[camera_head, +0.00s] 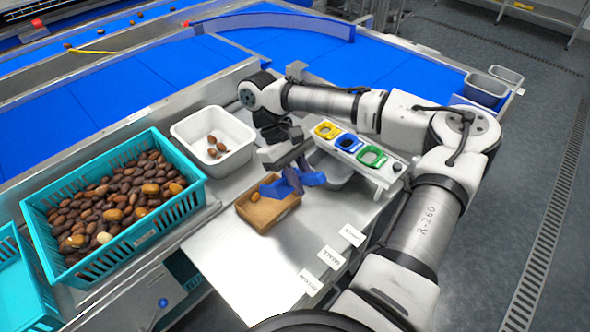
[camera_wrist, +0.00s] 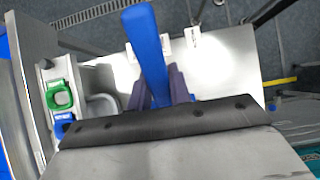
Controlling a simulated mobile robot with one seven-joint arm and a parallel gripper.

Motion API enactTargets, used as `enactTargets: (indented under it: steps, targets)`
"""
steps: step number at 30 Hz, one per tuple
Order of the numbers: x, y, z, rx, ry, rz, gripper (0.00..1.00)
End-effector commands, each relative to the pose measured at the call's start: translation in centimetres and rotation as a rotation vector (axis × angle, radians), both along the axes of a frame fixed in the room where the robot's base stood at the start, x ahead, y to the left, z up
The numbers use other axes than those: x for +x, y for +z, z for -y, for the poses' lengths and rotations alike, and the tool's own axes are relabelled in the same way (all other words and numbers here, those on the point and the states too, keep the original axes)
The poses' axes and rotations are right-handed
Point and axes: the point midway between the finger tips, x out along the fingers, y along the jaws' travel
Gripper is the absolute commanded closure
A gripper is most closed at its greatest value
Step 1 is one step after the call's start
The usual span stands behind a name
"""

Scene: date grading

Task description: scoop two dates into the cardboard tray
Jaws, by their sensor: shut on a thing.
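My gripper (camera_head: 297,168) is shut on a blue scoop (camera_head: 276,189); the scoop's blue handle also shows between my fingers in the wrist view (camera_wrist: 147,45). The scoop is over the right back part of the open brown cardboard tray (camera_head: 264,222). It looks tilted, and I cannot tell whether it touches the tray or holds anything. One light brown date (camera_head: 254,197) is in the tray at its left side. The scoop hides part of the tray's inside. A few brown dates (camera_head: 221,147) lie in the white tub (camera_head: 185,131) behind the tray.
A teal crate (camera_head: 196,190) full of dates stands at left. A rack with yellow (camera_head: 326,130), blue (camera_head: 348,142) and green (camera_head: 371,156) rings is right of my gripper, with a grey bin below. Small white labels (camera_head: 331,257) stand at the front right.

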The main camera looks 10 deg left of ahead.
Motion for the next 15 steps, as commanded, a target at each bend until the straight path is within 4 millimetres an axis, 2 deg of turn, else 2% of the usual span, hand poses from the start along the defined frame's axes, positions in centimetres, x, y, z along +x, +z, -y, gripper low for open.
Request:
enactTargets:
  steps: [2, 15]
  targets:
    - [-0.3, -1.4, 0.5, 0.044, -0.004, 0.031, 1.00]
    - [-1.8, -3.7, 2.7, 0.245, -0.005, 0.182, 1.00]
